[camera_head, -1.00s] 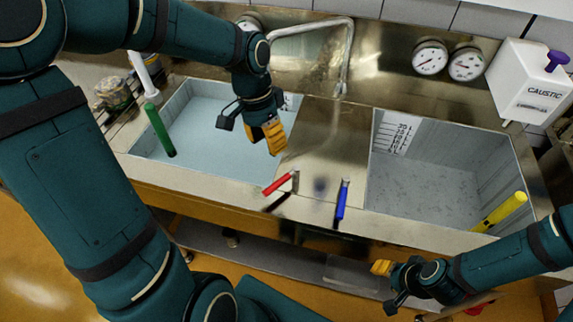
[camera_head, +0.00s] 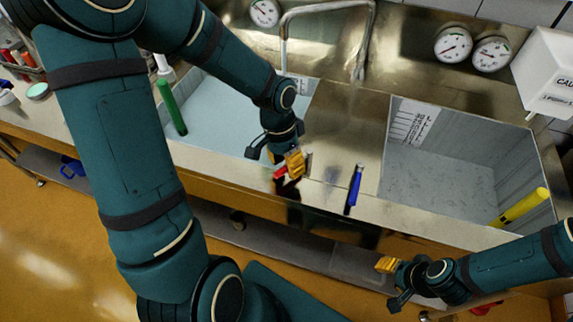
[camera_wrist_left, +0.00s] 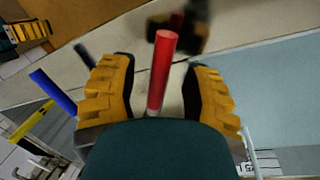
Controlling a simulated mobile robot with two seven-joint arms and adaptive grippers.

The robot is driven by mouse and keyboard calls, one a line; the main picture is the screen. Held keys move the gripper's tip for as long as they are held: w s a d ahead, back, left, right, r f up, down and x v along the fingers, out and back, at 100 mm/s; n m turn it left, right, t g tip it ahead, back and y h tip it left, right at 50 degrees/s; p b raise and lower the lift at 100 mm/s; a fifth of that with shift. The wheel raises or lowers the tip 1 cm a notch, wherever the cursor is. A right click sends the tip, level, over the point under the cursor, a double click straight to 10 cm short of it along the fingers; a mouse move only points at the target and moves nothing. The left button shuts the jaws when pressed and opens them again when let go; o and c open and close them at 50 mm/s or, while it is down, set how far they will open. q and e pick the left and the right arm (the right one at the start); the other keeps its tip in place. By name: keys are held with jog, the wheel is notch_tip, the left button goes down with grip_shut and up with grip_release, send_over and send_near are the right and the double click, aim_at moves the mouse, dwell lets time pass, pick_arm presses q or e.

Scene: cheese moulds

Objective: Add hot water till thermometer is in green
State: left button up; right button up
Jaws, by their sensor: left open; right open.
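The red lever handle (camera_head: 280,173) is on the front of the sink unit, beside the blue lever handle (camera_head: 354,186). My left gripper (camera_head: 291,166) is open at the red handle. In the left wrist view the red handle (camera_wrist_left: 161,72) stands between the two yellow fingers, with gaps to both. The blue handle (camera_wrist_left: 52,90) lies outside the fingers. Round dial gauges stand on the back panel: one at left (camera_head: 264,13), a middle one (camera_head: 453,45) and a right one (camera_head: 492,54). Their readings are too small to tell. My right gripper (camera_head: 388,279) is open and empty at lower right.
The left basin (camera_head: 215,115) holds pale blue liquid and a green rod (camera_head: 171,107). The right basin (camera_head: 440,180) looks empty, with a yellow rod (camera_head: 520,206) at its corner. A bent metal spout (camera_head: 330,8) rises behind. A white caustic box (camera_head: 550,75) hangs at right.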

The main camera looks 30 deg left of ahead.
pick_arm(q)
jog(key=shift+f, duration=0.2)
grip_shut()
jog(key=shift+d, duration=0.15)
